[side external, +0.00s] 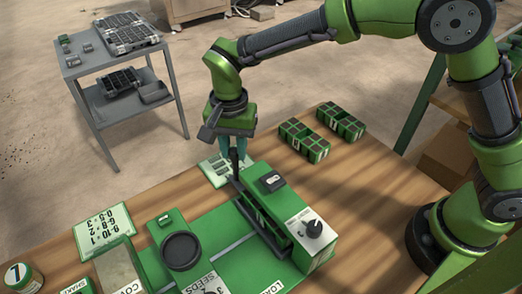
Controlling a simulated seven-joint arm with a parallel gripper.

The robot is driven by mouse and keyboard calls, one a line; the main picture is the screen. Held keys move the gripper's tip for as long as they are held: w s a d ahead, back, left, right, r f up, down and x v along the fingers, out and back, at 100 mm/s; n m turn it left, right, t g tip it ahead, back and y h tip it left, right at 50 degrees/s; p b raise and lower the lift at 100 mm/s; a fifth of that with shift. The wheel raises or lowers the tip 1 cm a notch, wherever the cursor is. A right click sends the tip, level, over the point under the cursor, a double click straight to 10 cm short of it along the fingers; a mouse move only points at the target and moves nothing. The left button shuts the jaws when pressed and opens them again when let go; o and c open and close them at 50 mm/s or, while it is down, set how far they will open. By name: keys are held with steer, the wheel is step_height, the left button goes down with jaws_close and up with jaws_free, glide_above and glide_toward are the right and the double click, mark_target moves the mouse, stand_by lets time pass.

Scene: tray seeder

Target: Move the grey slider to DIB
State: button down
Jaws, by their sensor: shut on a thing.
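The green seeder (315,245) stands on the wooden table, with a white panel and black dial on its front end. My gripper (236,168) points down at the far left end of its housing. It is shut on a dark grey upright piece there, which looks like the grey slider; the fingers partly hide it. A long dark bar (262,218) runs along the seeder's left side from near that point. No DIB lettering can be read from here.
A white-and-green card (215,170) lies beside my gripper. The number card (103,229) lies at left. Open table lies right of the seeder.

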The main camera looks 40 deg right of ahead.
steer(key=shift+d, duration=0.9)
steer(key=c, duration=0.9)
jaws_free()
steer(key=shift+a+r, duration=0.1)
step_height(320, 180, up, 17)
